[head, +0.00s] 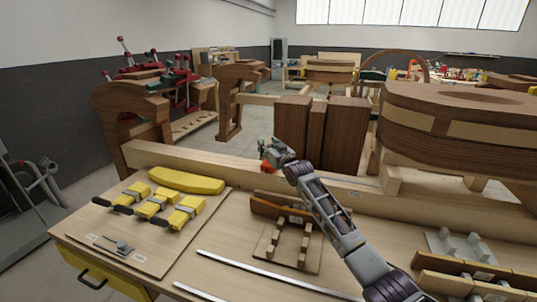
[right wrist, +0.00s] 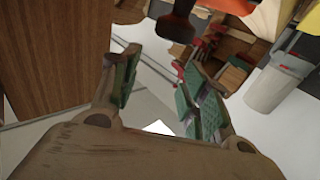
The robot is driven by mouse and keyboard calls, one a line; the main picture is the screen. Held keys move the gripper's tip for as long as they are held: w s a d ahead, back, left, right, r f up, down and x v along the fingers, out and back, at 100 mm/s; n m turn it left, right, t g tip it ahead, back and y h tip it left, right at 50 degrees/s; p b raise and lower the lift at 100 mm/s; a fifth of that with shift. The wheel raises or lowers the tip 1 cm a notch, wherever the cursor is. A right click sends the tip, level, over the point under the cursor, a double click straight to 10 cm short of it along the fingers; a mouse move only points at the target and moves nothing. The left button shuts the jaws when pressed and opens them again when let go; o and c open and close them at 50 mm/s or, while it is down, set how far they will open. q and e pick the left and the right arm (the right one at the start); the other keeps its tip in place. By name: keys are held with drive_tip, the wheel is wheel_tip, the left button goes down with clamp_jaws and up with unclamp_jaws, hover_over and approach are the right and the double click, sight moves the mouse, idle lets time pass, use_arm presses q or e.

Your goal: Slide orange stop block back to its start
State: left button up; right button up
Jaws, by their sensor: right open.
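My right gripper (head: 272,148) is above the long pale wooden beam (head: 205,162) that runs across the back of the bench. A small orange patch (head: 265,168), likely the orange stop block, shows at the beam's edge just below it, partly hidden by the gripper. In the right wrist view my right gripper's two green-padded fingers (right wrist: 160,90) stand wide apart with nothing between them. An orange and dark brown piece (right wrist: 177,28) is at the top of that view, beyond the fingers; I cannot tell if it is the block. My left gripper is not in view.
Yellow clamp-like tools (head: 158,207) lie on a board at the left. Dark wooden blocks (head: 345,135) stand behind the beam. A metal strip (head: 250,272) lies along the front.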

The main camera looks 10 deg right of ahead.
drive_tip(key=shift+r, duration=2.75)
drive_tip(key=shift+a, duration=0.1)
